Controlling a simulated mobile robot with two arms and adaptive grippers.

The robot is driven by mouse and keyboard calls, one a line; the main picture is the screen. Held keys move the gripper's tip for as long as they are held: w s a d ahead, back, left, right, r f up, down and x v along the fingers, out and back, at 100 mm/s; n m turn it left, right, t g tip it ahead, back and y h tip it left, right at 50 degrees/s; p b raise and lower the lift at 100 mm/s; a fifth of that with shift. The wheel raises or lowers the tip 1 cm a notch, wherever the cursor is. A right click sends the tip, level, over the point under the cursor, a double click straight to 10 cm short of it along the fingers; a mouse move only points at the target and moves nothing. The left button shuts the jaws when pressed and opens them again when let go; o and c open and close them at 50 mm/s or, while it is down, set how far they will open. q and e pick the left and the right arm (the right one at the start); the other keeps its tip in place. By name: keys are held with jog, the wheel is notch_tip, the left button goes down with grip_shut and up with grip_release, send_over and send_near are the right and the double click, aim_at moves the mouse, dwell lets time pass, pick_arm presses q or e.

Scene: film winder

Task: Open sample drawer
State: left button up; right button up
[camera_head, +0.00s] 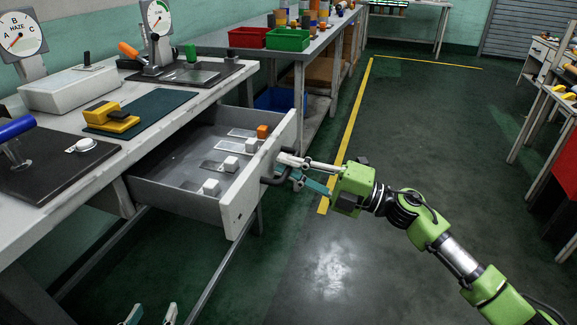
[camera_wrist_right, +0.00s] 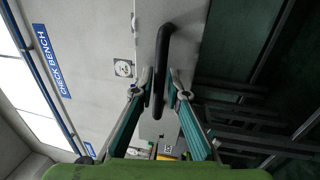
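The sample drawer (camera_head: 180,205) is a grey drawer under the bench, pulled well out. White blocks on plates and an orange block (camera_head: 263,131) lie in it. Its dark bar handle (camera_wrist_right: 161,62) is on the front panel. My right gripper (camera_head: 289,167) is at the handle, and in the right wrist view its fingertips (camera_wrist_right: 162,78) close in on both sides of the bar. Its fingers partly hide the handle in the head view. My left gripper (camera_head: 152,312) shows only its fingertips at the bottom left; they are apart with nothing between them.
The bench top carries dial gauges (camera_head: 20,35), a yellow block tool (camera_head: 110,117) and a dark green mat (camera_head: 150,105). Red (camera_head: 248,37) and green (camera_head: 288,39) bins stand on the bench behind. The floor right of the drawer is clear, with a yellow line (camera_head: 352,125).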

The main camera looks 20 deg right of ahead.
dwell(0.3)
jog(key=v, duration=1.2)
